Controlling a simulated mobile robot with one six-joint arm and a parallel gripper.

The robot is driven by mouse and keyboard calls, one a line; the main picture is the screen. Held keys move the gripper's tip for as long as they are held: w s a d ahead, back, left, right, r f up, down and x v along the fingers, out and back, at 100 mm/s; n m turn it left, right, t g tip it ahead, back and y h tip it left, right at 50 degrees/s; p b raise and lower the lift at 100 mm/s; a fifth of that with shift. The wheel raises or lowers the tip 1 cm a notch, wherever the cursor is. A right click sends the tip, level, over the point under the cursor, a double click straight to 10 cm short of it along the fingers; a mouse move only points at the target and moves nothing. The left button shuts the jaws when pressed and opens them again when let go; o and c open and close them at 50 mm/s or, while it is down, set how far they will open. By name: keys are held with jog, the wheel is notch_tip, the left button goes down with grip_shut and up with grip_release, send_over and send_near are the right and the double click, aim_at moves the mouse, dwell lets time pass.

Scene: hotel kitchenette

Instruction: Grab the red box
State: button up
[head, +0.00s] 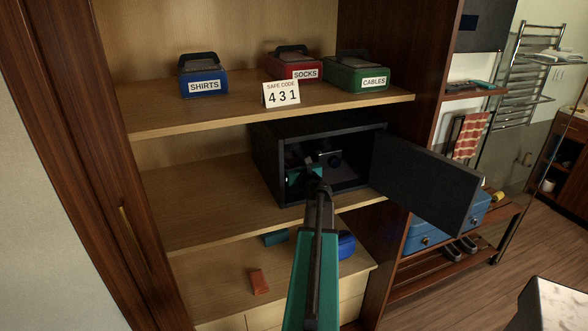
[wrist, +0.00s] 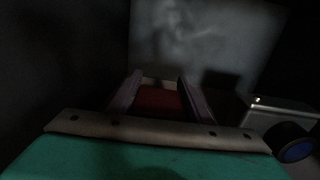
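A dark red thing (wrist: 158,100), perhaps a small red box, lies between the two fingers of my gripper (wrist: 160,90) in the wrist view. It fills most of the gap; the dim light hides whether both fingers touch it. My gripper reaches into the open dark safe (head: 265,165) on the middle shelf; in the head view the arm hides the fingertips. A larger red box labelled SOCKS (head: 283,67) stands on the upper shelf, apart from my gripper, with a dark handle on top.
The safe's door (head: 428,182) stands open to the right. A metallic object with a round dark knob (wrist: 290,140) sits right of my gripper. A blue box (head: 203,76), green box (head: 357,72) and code card 431 (head: 281,95) stand above. A reddish block (head: 259,282) lies below.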

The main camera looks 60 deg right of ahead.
jog(key=shift+c, duration=0.9)
jog(key=shift+r, duration=0.1)
jog(key=shift+r+b, duration=0.3)
jog(key=shift+r, duration=1.15)
jog(key=shift+s+a+r, duration=0.2)
jog(key=b+v, duration=0.3)
jog(key=v, duration=0.9)
jog(key=shift+s+a+f, duration=0.1)
jog(key=shift+s+a, duration=0.1)
jog(key=shift+s, duration=0.05)
jog(key=shift+f+b, duration=0.1)
jog(key=shift+b, duration=0.7)
jog(key=shift+s+b, duration=0.1)
jog(key=shift+b, duration=0.25)
jog(key=b+v, duration=0.2)
jog(key=b, duration=0.6)
jog(key=shift+s+d, duration=0.1)
